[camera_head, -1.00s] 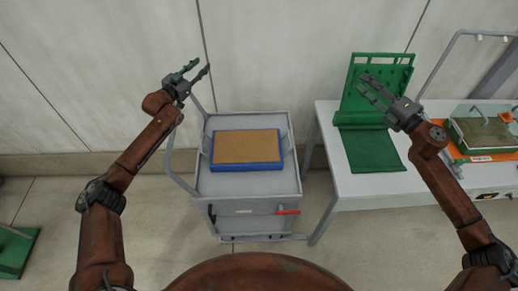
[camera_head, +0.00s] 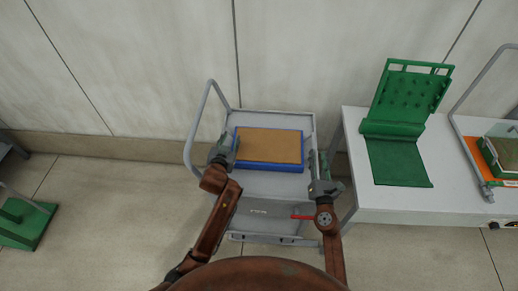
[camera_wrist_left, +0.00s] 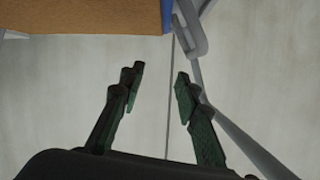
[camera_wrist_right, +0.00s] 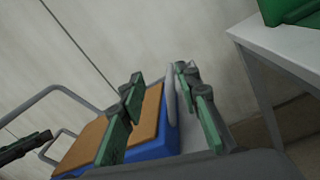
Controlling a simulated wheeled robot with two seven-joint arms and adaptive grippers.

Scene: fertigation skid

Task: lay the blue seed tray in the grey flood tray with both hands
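The blue seed tray (camera_head: 270,168), filled with brown material, lies flat on the grey cart's top (camera_head: 262,185). My left gripper (camera_head: 227,146) is open and empty at the tray's left side; in the left wrist view (camera_wrist_left: 158,85) its fingers are apart and the tray (camera_wrist_left: 167,14) shows beyond them at top left. My right gripper (camera_head: 318,163) is over the cart's right edge, just right of the tray. In the right wrist view its fingers (camera_wrist_right: 160,88) are apart, with the tray (camera_wrist_right: 152,146) behind them; contact is not clear. I cannot make out a grey flood tray.
A white table (camera_head: 455,188) stands right of the cart, bearing a green panel and mat (camera_head: 398,163) and a green-edged box (camera_head: 487,153) at the far right. The cart has a tall grey handle (camera_head: 188,150) at its left and a red lever (camera_head: 302,217) in front.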

